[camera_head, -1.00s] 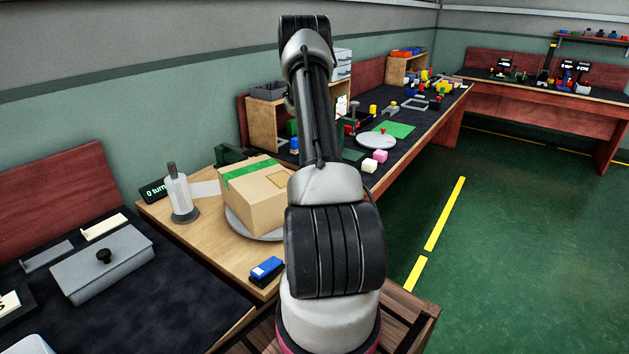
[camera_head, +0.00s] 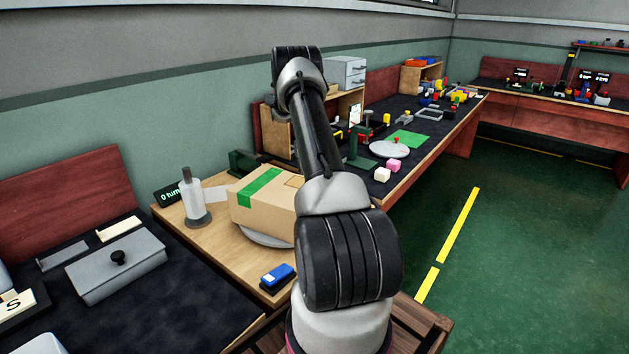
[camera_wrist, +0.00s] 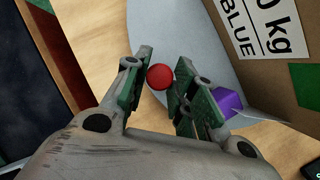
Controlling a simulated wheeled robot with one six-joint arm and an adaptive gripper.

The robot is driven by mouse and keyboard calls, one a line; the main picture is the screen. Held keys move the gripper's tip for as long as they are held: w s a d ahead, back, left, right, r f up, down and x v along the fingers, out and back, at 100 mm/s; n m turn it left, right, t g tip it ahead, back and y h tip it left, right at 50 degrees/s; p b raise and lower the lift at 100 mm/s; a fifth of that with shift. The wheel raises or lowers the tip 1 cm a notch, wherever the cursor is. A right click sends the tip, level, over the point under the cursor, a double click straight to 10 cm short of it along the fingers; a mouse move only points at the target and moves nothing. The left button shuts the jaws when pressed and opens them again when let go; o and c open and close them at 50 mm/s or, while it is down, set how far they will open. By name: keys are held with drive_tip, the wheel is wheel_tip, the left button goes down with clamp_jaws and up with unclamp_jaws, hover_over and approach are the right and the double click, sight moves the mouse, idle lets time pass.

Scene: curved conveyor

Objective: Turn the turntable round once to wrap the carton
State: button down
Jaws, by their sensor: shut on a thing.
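The brown carton (camera_head: 262,214) with green tape sits on the grey turntable (camera_head: 262,240), partly hidden by my arm. In the wrist view the carton's printed side (camera_wrist: 275,72) rises at right beside the turntable's rim (camera_wrist: 180,30). My gripper (camera_wrist: 163,88) is shut on the red round knob (camera_wrist: 159,77) at the turntable's edge, a finger on each side. A purple piece (camera_wrist: 228,101) lies just beyond the right finger. The film roll (camera_head: 194,196) stands upright left of the carton, with a pale film strip (camera_head: 217,194) between them. The gripper is hidden in the head view.
A counter display (camera_head: 168,195) reading "0 turn" stands behind the roll. A blue device (camera_head: 277,278) lies at the bench's front. A grey lidded box (camera_head: 115,268) is on the dark bench at left. Green floor (camera_head: 520,250) is open at right.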

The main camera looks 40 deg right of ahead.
drive_tip(key=shift+w+a+n+h, duration=0.25)
drive_tip(key=shift+w+n, duration=0.25)
drive_tip(key=shift+w, duration=0.15)
drive_tip(key=shift+w+a+n+h, duration=0.15)
drive_tip(key=shift+w+a+n, duration=0.1)
drive_tip(key=shift+w+n, duration=0.3)
drive_tip(key=shift+w+a+n+g+h, duration=0.2)
drive_tip(key=shift+w+a+n, duration=0.2)
drive_tip(key=shift+w+n, duration=0.2)
drive_tip(key=shift+w+a+n+g+h, duration=0.1)
drive_tip(key=shift+w+a+n+h, duration=0.1)
drive_tip(key=shift+w+a+n, duration=0.3)
drive_tip(key=shift+w+d, duration=0.1)
drive_tip(key=shift+w, duration=0.05)
drive_tip(key=c, duration=1.2)
unclamp_jaws()
drive_tip(key=v, duration=1.2)
drive_tip(key=shift+w+f, duration=0.1)
